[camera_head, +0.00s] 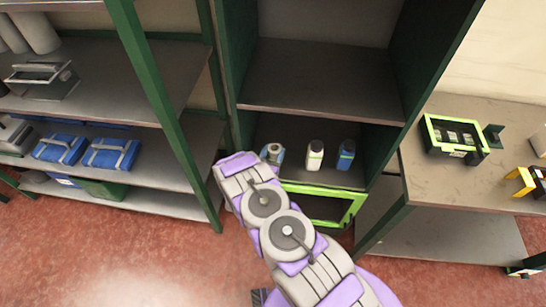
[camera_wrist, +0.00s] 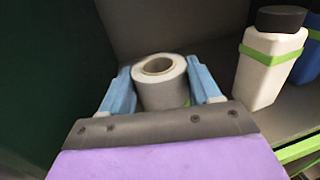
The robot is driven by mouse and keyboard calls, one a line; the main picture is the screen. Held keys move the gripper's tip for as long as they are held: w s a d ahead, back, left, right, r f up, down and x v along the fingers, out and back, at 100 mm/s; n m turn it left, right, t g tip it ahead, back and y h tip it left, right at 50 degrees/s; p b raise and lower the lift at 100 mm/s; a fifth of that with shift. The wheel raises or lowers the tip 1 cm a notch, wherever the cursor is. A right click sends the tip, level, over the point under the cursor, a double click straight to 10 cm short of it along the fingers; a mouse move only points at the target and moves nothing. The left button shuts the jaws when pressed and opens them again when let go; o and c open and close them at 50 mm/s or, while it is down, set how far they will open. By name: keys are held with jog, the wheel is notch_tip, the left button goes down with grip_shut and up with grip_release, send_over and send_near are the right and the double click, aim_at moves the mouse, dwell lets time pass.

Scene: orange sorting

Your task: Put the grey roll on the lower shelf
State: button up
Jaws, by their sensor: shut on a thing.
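The grey roll (camera_wrist: 160,88) stands upright between the two blue fingers of my gripper (camera_wrist: 162,90) in the wrist view, with its brown core hole facing up. The fingers are shut on its sides. In the head view my gripper (camera_head: 272,154) reaches into the green-framed rack at the left end of the lower shelf (camera_head: 330,179), and the roll is only partly visible there. The lower shelf also shows in the wrist view (camera_wrist: 287,122). I cannot tell whether the roll's base touches the shelf, because my gripper hides it.
A white bottle (camera_head: 315,156) with a dark cap and a blue bottle (camera_head: 346,155) stand right of the roll. The upper shelf (camera_head: 320,88) is empty. A bright green crate (camera_head: 325,188) sits below. A dark side panel (camera_wrist: 45,70) stands close on the left.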

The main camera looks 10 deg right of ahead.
jog(key=shift+w+d, duration=0.5)
notch_tip(320, 180, down, 3)
jog(key=shift+w+f+b, duration=0.1)
jog(key=shift+f+b, duration=0.05)
jog(key=shift+b, duration=0.7)
jog(key=shift+f, duration=0.2)
jog(key=shift+a+r, duration=0.1)
jog(key=shift+a, duration=0.25)
jog(key=o, duration=1.1)
jog(key=shift+d, duration=0.4)
jog(key=shift+a, duration=0.25)
jog(key=shift+a, duration=0.15)
jog(key=p+v, duration=0.3)
jog(key=v, duration=0.8)
jog(key=shift+s, duration=0.45)
